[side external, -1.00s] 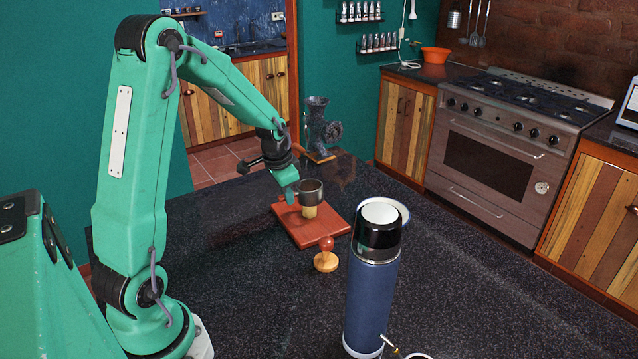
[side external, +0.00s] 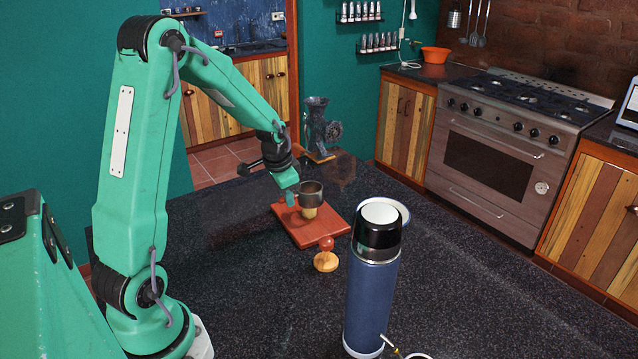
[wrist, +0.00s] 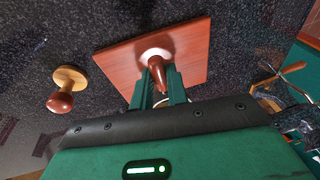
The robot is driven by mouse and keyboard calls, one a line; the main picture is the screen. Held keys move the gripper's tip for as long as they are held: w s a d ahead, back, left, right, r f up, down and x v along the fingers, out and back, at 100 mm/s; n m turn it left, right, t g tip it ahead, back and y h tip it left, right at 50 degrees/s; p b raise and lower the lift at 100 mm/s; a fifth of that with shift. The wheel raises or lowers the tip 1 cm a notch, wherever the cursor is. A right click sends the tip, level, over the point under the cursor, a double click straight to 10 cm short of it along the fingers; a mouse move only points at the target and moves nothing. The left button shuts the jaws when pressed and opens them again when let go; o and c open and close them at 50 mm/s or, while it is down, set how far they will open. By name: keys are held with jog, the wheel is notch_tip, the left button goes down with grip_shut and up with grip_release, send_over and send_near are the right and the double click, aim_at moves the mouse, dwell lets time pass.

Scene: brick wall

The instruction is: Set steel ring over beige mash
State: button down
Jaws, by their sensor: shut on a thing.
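My gripper is shut on the ring's reddish-brown handle (wrist: 158,76), which shows between the fingers (wrist: 160,88) in the wrist view. The beige mash (side external: 309,213) is a small pale lump on the red-brown board (side external: 300,233). The board also shows in the wrist view (wrist: 190,60).
A wooden stamp (side external: 326,260) stands by the board's near corner. A blue flask (side external: 370,290) stands nearer the camera, with a pale plate (side external: 403,214) behind it. A dark metal grinder (side external: 318,125) is beyond the board.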

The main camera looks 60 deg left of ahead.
jog(key=shift+a, duration=0.35)
dwell(2.1)
jog(key=shift+s+d+x, duration=0.1)
jog(key=shift+s+x, duration=0.1)
jog(key=shift+x, duration=0.7)
jog(key=shift+s+d+x, duration=0.1)
jog(key=shift+s+x, duration=0.05)
jog(key=shift+x, duration=0.75)
dwell(3.7)
